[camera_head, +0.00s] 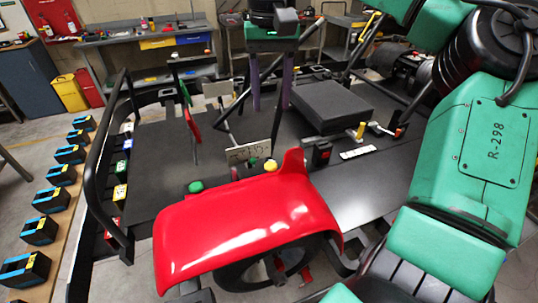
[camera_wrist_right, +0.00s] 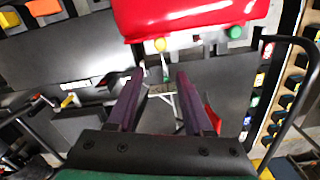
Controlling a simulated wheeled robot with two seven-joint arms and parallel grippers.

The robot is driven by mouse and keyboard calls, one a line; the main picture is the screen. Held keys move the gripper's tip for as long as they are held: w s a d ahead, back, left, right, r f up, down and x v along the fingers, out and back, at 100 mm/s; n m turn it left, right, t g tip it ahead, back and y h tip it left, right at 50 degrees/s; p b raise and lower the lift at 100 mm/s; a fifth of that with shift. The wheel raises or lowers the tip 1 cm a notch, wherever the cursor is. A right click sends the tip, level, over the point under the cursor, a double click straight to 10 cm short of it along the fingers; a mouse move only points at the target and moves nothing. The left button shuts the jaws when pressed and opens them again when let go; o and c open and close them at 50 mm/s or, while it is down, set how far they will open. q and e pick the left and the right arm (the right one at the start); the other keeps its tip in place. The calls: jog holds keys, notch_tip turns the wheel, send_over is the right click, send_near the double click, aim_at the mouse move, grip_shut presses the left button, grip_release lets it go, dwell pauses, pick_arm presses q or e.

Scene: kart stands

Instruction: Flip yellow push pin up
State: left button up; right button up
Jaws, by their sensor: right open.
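The yellow push pin (camera_head: 271,165) is a small round yellow knob at the edge of the red fairing (camera_head: 245,225) of the kart. In the right wrist view the yellow push pin (camera_wrist_right: 161,45) shows ahead of the fingers, just below the red fairing (camera_wrist_right: 190,14). Whether it is up or down I cannot tell. My right gripper (camera_head: 269,108) has two purple fingers, apart and empty, pointing down beyond the pin in the head view. In the wrist view the right gripper (camera_wrist_right: 159,76) is open with nothing between its fingers. My left gripper is not in view.
A green knob (camera_head: 195,187) sits left of the yellow pin. A small plate (camera_head: 249,151) stands close behind the pin. A black box (camera_head: 331,106) and a yellow handle (camera_head: 361,128) are to the right. A black tube rail (camera_head: 94,150) runs along the left.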

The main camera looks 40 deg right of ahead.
aim_at(271, 165)
jog(key=f, duration=0.4)
jog(key=f+p, duration=0.1)
jog(key=f, duration=0.8)
jog(key=shift+s+a+f+p, duration=0.2)
jog(key=shift+s+f+p, duration=0.1)
jog(key=shift+f+p, duration=0.1)
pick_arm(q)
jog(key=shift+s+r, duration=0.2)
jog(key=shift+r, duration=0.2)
pick_arm(e)
jog(key=shift+f, duration=0.55)
